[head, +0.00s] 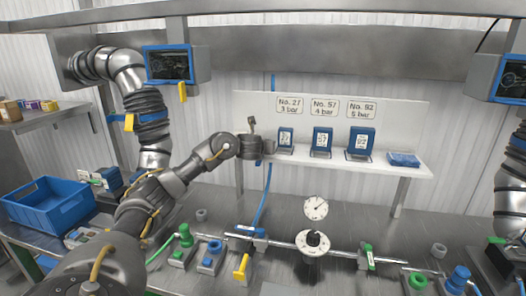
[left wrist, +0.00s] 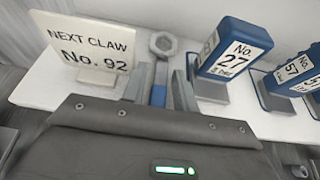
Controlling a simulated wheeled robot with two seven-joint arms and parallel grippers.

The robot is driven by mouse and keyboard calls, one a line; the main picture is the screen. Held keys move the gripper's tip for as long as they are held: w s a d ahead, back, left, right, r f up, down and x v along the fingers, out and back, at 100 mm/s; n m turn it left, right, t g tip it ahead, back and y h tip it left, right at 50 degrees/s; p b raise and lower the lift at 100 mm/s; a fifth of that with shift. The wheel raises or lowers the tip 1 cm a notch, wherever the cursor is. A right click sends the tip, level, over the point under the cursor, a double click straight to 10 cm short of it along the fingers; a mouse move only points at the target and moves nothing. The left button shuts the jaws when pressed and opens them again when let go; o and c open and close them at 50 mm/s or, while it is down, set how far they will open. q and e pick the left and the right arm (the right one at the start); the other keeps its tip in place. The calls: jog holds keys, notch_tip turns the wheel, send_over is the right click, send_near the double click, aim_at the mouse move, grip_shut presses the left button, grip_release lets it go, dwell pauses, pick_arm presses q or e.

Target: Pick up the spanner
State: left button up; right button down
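The spanner (left wrist: 162,44) shows in the left wrist view with a grey ring head and a blue handle. It lies on or just over the white shelf (left wrist: 112,93), left of the No. 27 block. My left gripper (left wrist: 160,82) has one finger on each side of the blue handle. Gaps show between the fingers and the handle, so it looks open around it. My right gripper is not in view.
A "NEXT CLAW No. 92" card (left wrist: 88,52) stands left of the fingers. The No. 27 block (left wrist: 236,48) stands close on the right, with more blue blocks (head: 322,138) along the shelf. Below are a gauge (head: 316,208) and a rail. A blue crate (head: 52,204) is at left.

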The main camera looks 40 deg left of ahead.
pick_arm(q)
jog(key=shift+w, duration=0.1)
jog(key=shift+c, duration=0.4)
grip_shut()
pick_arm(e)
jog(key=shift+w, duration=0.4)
pick_arm(q)
jog(key=shift+r, duration=0.1)
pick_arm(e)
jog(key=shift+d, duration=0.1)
